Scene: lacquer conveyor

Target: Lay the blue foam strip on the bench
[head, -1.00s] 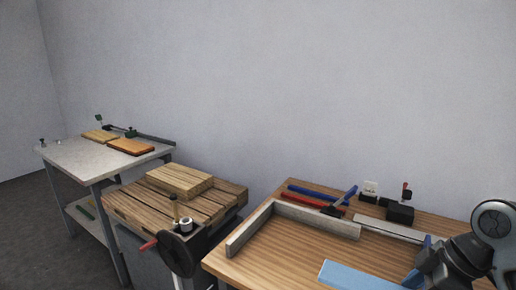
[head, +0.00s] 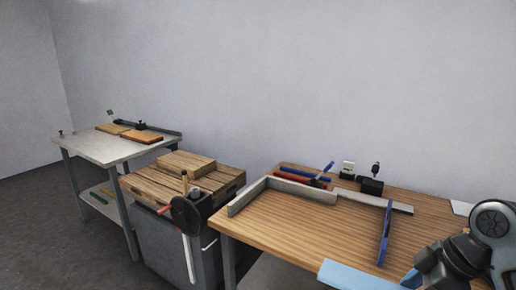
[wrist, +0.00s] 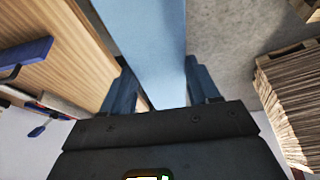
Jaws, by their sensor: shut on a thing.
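The blue foam strip (head: 355,277) is a flat, light-blue bar at the bottom of the head view. My gripper (head: 412,278) is shut on it and partly cut off by the frame. In the wrist view my gripper (wrist: 163,92) has a finger on each side of the strip (wrist: 150,40), which runs out away from the palm. The wood-topped bench (head: 290,228) is at the right in the head view. In the wrist view its top (wrist: 50,50) is left of the strip and floor is right of it, so the strip is held near the bench's edge.
A grey L-shaped fence (head: 305,192) edges the bench's far left corner. A dark-blue upright piece (head: 385,235) and a black clamp (head: 371,186) are on the bench. A slatted worktable (head: 190,182) and a pale table (head: 105,150) stand to the left. The bench's middle is clear.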

